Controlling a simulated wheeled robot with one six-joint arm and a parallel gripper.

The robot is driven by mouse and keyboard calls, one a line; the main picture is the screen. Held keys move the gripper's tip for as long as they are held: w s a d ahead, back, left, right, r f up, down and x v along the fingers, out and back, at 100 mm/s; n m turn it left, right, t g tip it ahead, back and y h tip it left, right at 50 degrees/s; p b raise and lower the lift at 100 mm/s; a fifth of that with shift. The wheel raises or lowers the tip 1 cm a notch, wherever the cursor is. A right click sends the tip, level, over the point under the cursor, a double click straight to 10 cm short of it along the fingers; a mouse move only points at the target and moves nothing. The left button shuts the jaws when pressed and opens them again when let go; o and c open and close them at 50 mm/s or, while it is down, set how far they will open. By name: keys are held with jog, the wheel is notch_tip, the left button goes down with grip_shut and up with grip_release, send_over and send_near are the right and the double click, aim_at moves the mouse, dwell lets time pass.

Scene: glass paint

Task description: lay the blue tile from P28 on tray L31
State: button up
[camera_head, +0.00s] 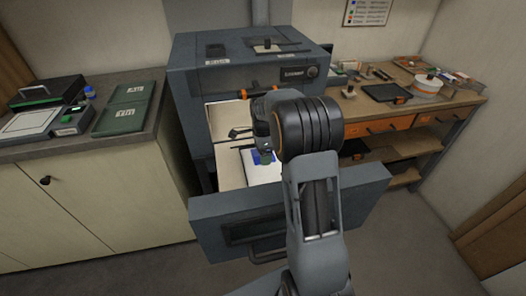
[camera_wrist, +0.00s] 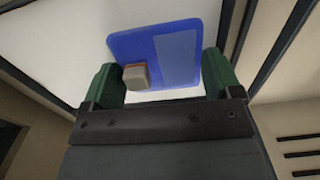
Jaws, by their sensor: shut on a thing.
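The blue tile (camera_wrist: 138,45) has a lighter blue rectangle on it and shows large in the wrist view. My gripper (camera_wrist: 162,85) has its green fingers at either side of the tile's near part, shut on it. A small grey block with an orange edge (camera_wrist: 136,77) shows at the tile's near edge. In the head view the blue tile (camera_head: 264,157) shows below my gripper, over a white sheet (camera_head: 262,174) in the open drawer. My arm hides part of it.
The grey cabinet's drawer (camera_head: 225,208) is pulled out, with dark rods inside. The left counter also holds a black box (camera_head: 48,92), a white board (camera_head: 30,122) and a small blue jar (camera_head: 89,92). A wooden bench (camera_head: 430,104) with tools stands right.

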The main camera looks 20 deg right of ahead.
dwell(0.4)
jog(key=o, duration=0.7)
jog(key=shift+o, duration=0.2)
jog(key=shift+r, duration=0.1)
jog(key=shift+r+p, duration=2.65)
jog(key=shift+r, duration=0.75)
jog(key=shift+f, duration=0.1)
